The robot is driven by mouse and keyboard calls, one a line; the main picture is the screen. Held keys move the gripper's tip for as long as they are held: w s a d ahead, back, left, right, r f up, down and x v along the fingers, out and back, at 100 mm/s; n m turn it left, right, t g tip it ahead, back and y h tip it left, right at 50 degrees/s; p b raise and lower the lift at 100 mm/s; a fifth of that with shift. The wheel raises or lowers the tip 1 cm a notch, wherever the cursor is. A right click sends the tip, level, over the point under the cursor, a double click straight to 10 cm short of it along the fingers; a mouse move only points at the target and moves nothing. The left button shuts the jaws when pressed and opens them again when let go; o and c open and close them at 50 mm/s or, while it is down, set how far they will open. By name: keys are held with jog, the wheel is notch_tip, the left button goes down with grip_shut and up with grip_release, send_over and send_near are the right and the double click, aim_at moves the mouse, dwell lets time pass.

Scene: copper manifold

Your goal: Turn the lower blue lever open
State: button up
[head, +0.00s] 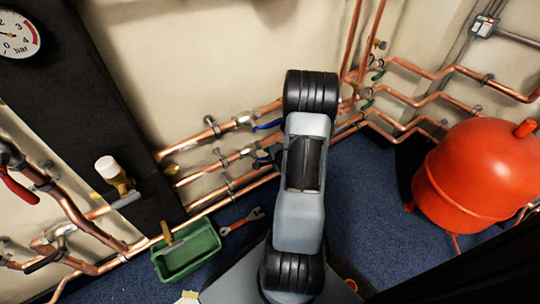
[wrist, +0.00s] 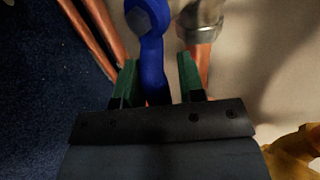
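A blue lever (wrist: 152,62) runs down the wrist view from a round hub with a bolt at the top. My gripper (wrist: 158,80) is open, with one green finger on each side of the lever. Narrow gaps show between lever and fingers; the lever's far end is hidden behind the gripper body. In the head view, an upper blue lever (head: 268,126) lies along the upper copper pipe. A darker blue lever (head: 262,162) shows on the pipe below, partly covered by my arm. My gripper is mostly hidden there. I cannot tell for certain which lever is between the fingers.
Copper pipes (wrist: 201,62) run close beside the fingers in the wrist view. A yellow part (wrist: 294,155) is at lower right. In the head view, a green tray (head: 190,254) and a red-handled tool (head: 243,221) lie on the floor. A red tank (head: 475,175) stands at right.

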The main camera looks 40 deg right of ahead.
jog(key=shift+o, duration=0.6)
jog(key=p+v, duration=0.4)
jog(key=v, duration=0.9)
jog(key=shift+s+r, duration=0.2)
jog(key=shift+s, duration=0.2)
